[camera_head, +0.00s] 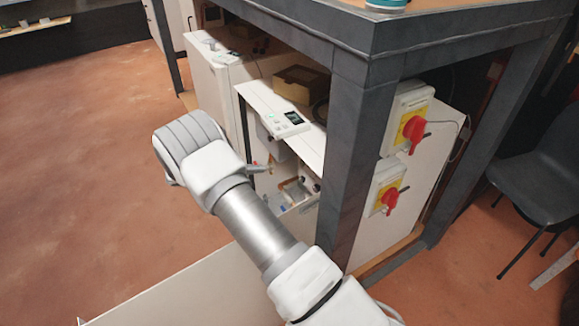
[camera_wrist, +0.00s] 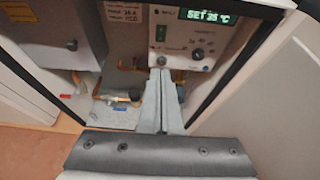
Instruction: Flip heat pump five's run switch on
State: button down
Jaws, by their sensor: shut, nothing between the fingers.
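An open heat pump unit shows in the head view, with a white top panel (camera_head: 262,104) under the bench; no number on it is readable. A display (camera_wrist: 208,15) reads SET 35 °C, and a dark knob (camera_wrist: 198,53) sits right of the switch. My gripper (camera_wrist: 161,73) is shut and empty, its fingertips just below the switch in the picture; contact with the panel cannot be told. My arm partly hides the unit in the head view.
A dark bench post (camera_head: 347,160) stands right of the unit. Beyond it are two red rotary switches (camera_head: 413,130) on yellow plates. Pipes and a valve (camera_wrist: 134,96) lie inside the unit below the panel. Open floor (camera_head: 80,180) is at left.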

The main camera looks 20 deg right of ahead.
jog(key=b, duration=0.3)
send_near(304, 166)
jog(key=x, duration=0.3)
jog(key=w+x, duration=0.1)
jog(key=x, duration=0.1)
jog(key=shift+a+f, duration=0.1)
jog(key=shift+f, duration=0.2)
jog(key=shift+w+d, duration=0.1)
jog(key=shift+d, duration=0.35)
jog(key=shift+d+r+h, duration=0.25)
jog(key=shift+r+h, duration=0.05)
jog(key=shift+r, duration=0.5)
